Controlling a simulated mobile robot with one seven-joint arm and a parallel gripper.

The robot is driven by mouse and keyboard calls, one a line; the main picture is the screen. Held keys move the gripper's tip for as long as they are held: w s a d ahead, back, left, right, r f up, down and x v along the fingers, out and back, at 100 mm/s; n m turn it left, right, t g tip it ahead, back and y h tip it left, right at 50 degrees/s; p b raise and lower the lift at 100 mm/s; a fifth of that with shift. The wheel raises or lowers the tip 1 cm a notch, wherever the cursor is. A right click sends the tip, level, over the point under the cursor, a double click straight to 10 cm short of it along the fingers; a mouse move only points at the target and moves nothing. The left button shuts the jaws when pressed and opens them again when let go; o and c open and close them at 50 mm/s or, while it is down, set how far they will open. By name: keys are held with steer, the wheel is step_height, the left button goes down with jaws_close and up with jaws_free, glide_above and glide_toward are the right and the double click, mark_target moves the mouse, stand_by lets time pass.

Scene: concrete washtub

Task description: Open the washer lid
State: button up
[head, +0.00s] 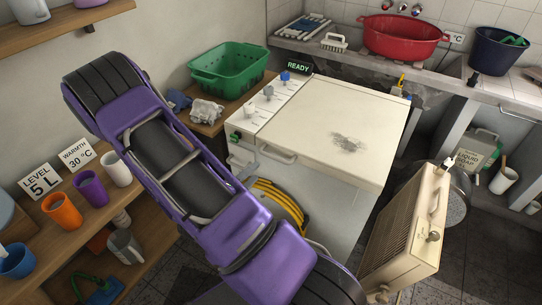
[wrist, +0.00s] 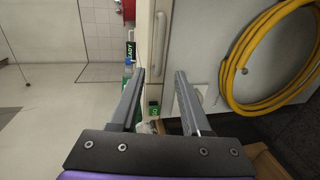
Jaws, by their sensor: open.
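The cream washer stands in the middle of the head view with its flat lid (head: 335,115) down and level. A grey smudge marks the top of the lid. A pale bar handle (head: 277,155) sits on the front edge, near the left corner; it also shows upright in the wrist view (wrist: 161,40). A panel (head: 268,105) with several knobs and a READY display (head: 298,67) runs along the lid's left side. My gripper (wrist: 160,72) is open and empty, its fingers pointing toward the handle, which appears beyond the gap. I cannot tell the distance. The head view does not show the gripper.
A yellow hose (head: 279,200) hangs coiled on the washer's front, close to my arm; it also shows in the wrist view (wrist: 232,75). A beige heater (head: 408,222) stands front right. A green basket (head: 229,70) sits left of the washer. Shelves with cups (head: 62,210) line the left.

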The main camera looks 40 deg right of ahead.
mark_target(271, 155)
steer(key=x, duration=1.1)
steer(key=shift+w+d, duration=0.2)
jaws_close()
stand_by(0.9)
